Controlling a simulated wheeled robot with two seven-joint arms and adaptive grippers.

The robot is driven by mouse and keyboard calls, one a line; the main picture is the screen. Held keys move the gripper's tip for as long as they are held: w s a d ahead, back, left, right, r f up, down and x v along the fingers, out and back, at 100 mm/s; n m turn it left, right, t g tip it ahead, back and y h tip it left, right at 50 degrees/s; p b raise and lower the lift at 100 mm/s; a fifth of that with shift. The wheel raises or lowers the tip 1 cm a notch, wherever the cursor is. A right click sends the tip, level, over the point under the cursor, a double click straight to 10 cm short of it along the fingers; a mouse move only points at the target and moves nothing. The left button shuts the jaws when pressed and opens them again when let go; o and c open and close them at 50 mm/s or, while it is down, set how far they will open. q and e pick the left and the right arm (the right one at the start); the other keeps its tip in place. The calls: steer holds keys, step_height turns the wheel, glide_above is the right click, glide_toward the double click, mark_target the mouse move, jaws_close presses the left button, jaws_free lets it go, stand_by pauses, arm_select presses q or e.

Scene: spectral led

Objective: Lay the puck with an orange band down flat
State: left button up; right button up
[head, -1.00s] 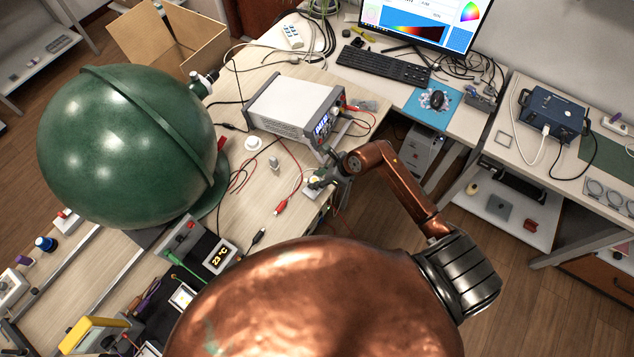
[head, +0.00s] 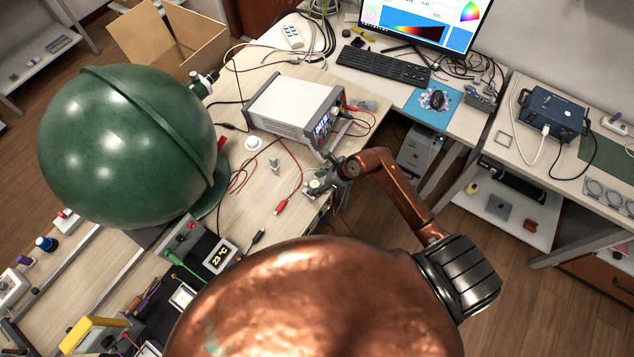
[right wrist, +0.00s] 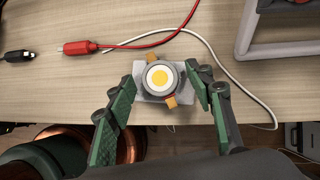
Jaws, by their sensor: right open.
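A round dark puck with a white face and a yellow disc at its centre (right wrist: 161,78) shows in the right wrist view, its face toward the camera. Orange pieces show at its upper and lower edges. It is over a small pale grey plate (right wrist: 141,88) near the table edge. My right gripper (right wrist: 161,80) is open, one green-padded finger on each side of the puck, with gaps between. In the head view the puck (head: 315,184) is small, beside the right gripper (head: 326,180), which partly hides its surroundings. My left gripper is not in view.
A red lead (head: 281,207) and a black lead (head: 259,237) lie left of the puck. A white-and-grey bench instrument (head: 294,106) stands behind it. A white round piece (head: 253,143) and the large green sphere (head: 125,145) are farther left. The table edge is close on the right.

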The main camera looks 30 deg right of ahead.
steer(key=shift+r, duration=0.1)
steer(key=v, duration=1.2)
steer(key=shift+a+r, duration=0.1)
steer(key=shift+a, duration=0.05)
